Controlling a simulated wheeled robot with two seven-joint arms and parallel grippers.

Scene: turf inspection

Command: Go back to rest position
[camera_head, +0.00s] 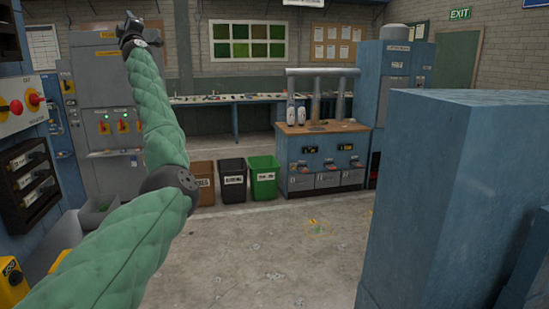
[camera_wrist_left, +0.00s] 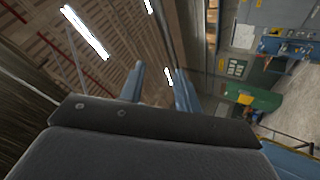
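My left arm, in a green padded sleeve, reaches up from the lower left in the head view. My left gripper (camera_head: 130,22) is at its raised end, high in front of the grey cabinets. In the left wrist view, the two blue fingers of my left gripper (camera_wrist_left: 160,82) stand apart with nothing between them. That view is tilted and looks toward the ceiling and lights. My right gripper is not in view in either picture.
A large blue cabinet (camera_head: 465,190) stands close on the right. A control panel with red knobs (camera_head: 22,105) is on the left. A brown bin (camera_head: 202,182), a black bin (camera_head: 232,180) and a green bin (camera_head: 263,178) stand ahead. The concrete floor (camera_head: 265,255) between is mostly clear.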

